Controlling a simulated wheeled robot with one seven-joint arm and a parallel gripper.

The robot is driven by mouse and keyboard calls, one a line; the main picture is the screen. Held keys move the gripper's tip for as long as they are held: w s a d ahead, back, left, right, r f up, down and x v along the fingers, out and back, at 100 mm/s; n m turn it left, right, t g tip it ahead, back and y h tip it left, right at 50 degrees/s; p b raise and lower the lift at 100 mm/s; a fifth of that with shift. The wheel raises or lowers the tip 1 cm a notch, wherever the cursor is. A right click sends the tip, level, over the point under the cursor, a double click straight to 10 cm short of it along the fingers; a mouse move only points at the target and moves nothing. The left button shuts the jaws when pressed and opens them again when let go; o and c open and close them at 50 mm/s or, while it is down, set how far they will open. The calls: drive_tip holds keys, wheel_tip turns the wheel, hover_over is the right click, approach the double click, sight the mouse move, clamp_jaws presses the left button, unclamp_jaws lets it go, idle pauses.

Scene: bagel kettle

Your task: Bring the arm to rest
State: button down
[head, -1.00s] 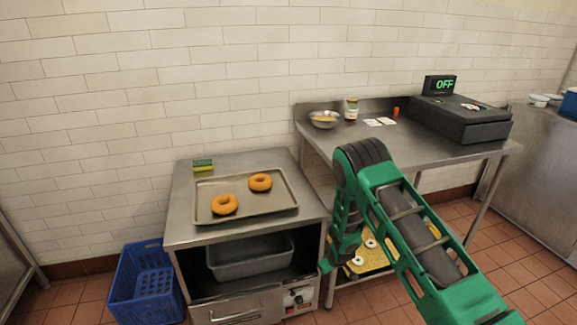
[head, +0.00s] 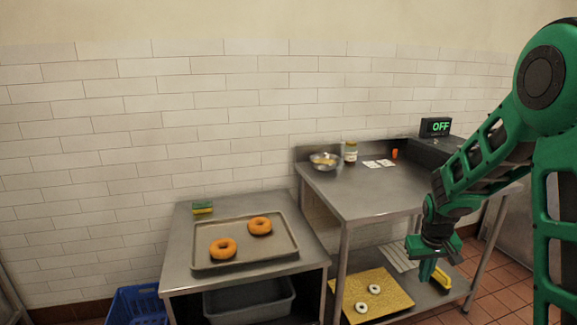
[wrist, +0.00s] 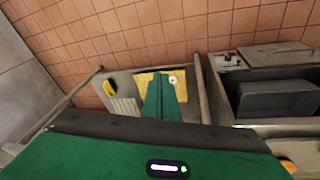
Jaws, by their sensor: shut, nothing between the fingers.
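My gripper (head: 428,270) hangs from my green arm at the right of the head view, pointing down in front of the right-hand steel table (head: 375,195). Its fingers are together with nothing between them. In the wrist view the green fingers (wrist: 161,98) also show closed, in front of the table's lower shelf. The gripper looks apart from the objects around it.
Two bagels (head: 222,248) lie on a tray (head: 205,262) on the left counter. A yellow board (head: 390,302) with two white rings is on the lower shelf. A bowl (head: 323,163) and jar (head: 350,152) stand on the table. A blue crate (head: 138,304) is on the floor.

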drive_tip(key=s+d+r+m+g, duration=0.1)
drive_tip(key=s+d+r, duration=0.1)
drive_tip(key=s+r, duration=0.45)
drive_tip(key=s+d+r+m, duration=0.2)
drive_tip(key=s+r, duration=0.1)
drive_tip(key=s, duration=0.6)
drive_tip(key=s+a+r+m+y, duration=0.1)
drive_tip(key=s, duration=0.8)
drive_tip(key=s+r+m+g+y, duration=0.1)
drive_tip(key=s+r, duration=0.1)
drive_tip(key=s, duration=0.7)
drive_tip(key=shift+s+a+r+m, duration=0.2)
drive_tip(key=shift+a+r+m, duration=0.1)
drive_tip(key=shift+a, duration=0.1)
drive_tip(key=shift+w+f+g, duration=0.3)
drive_tip(key=shift+w, duration=0.35)
